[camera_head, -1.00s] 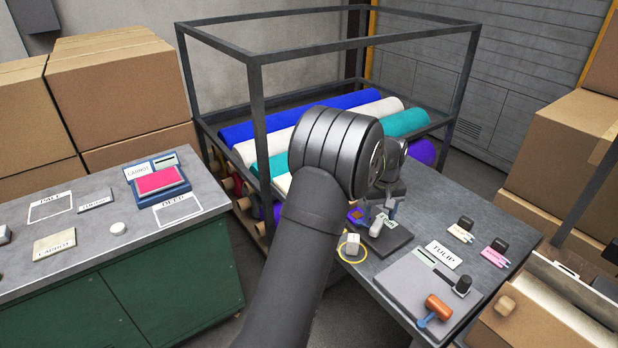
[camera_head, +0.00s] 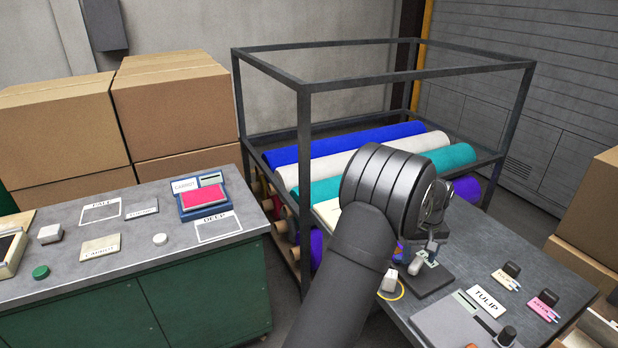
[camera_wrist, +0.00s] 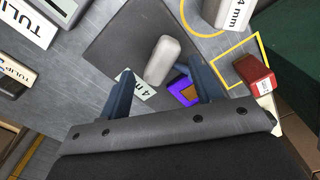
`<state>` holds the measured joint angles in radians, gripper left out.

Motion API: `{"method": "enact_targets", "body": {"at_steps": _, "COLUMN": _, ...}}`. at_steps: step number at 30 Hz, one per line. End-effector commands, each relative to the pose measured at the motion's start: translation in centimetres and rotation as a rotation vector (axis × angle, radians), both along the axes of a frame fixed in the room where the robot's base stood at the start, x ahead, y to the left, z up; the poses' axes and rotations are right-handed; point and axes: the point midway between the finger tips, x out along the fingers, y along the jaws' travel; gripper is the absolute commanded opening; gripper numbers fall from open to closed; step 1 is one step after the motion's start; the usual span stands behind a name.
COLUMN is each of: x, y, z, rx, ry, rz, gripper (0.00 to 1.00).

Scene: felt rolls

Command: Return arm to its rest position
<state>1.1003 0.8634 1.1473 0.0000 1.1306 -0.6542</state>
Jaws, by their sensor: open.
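My arm reaches over the right-hand table (camera_head: 465,225). My gripper (camera_wrist: 160,70) is open, with two blue-grey fingers spread apart and nothing held between them. In the head view my wrist partly hides the gripper.
A metal rack (camera_head: 305,130) with felt rolls (camera_head: 390,143) stands behind my arm. A TULIP card (camera_head: 487,301) and a grey device (camera_head: 455,320) are on the right-hand table. The green cabinet (camera_head: 205,300) bears a blue-framed red pad (camera_head: 203,197). Cardboard boxes (camera_head: 175,105) stand behind it.

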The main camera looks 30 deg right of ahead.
Motion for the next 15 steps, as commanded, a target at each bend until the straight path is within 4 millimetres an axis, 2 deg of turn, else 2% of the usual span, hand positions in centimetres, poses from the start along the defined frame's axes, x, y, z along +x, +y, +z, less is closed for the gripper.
{"method": "enact_targets", "body": {"at_steps": 7, "x": 0.0, "y": 0.0, "z": -4.1, "rx": 0.002, "ry": 0.001, "rz": -0.003, "gripper": 0.59}}
{"method": "enact_targets", "body": {"at_steps": 15, "x": 0.0, "y": 0.0, "z": -3.8, "rx": 0.000, "ry": 0.000, "rz": -0.131, "gripper": 0.59}}
